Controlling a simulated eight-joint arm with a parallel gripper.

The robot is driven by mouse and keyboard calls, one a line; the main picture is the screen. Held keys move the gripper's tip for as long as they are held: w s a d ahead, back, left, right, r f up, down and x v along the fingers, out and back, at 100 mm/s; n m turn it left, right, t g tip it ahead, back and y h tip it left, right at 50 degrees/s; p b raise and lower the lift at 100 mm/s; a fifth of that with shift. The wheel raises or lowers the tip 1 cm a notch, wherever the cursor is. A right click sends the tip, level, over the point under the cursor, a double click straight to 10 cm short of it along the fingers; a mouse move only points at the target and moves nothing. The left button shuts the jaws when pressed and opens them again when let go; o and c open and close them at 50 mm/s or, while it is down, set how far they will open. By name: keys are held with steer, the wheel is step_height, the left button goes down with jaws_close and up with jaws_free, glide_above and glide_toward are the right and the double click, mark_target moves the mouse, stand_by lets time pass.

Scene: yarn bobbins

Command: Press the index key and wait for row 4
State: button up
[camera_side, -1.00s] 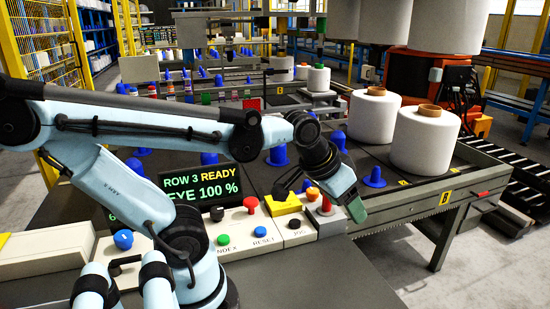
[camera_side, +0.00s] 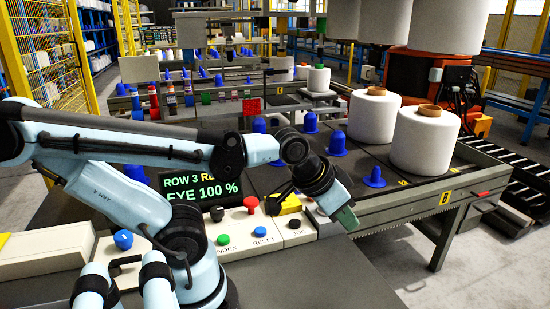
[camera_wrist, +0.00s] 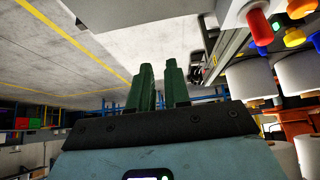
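The green button (camera_side: 223,240) sits on the pale control panel above a partly hidden label reading "NDEX". The display (camera_side: 195,190) behind it reads "ROW 3 R…" and "EYE 100 %"; my forearm covers part of the top line. My gripper (camera_side: 348,219) is to the right of the panel, apart from the green button, tilted down and to the right. In the wrist view its two green fingers (camera_wrist: 160,88) stand with a narrow gap and nothing between them. The green button does not show clearly in the wrist view.
A blue button (camera_side: 260,231), black JOG button (camera_side: 294,224) and red mushroom button (camera_side: 251,201) share the panel. Blue pegs (camera_side: 375,177) and white bobbins (camera_side: 425,139) stand on the machine bed behind. The dark tabletop (camera_side: 310,278) in front is clear.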

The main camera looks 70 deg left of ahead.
jaws_close()
stand_by(0.4)
steer(key=shift+a, duration=0.1)
stand_by(0.8)
steer(key=s+a+n+g+y, duration=0.3)
steer(key=s+a+n+g, duration=0.2)
steer(key=s, duration=0.5)
steer(key=s+a+n+g+y, duration=0.3)
steer(key=s+a+n+g, duration=0.3)
steer(key=s+a+n, duration=0.4)
steer(key=shift+s+r+n+g, duration=0.25)
steer(key=shift+r+n+g, duration=0.1)
steer(key=shift+n, duration=0.35)
glide_above(226, 238)
steer(key=shift+f, duration=4.4)
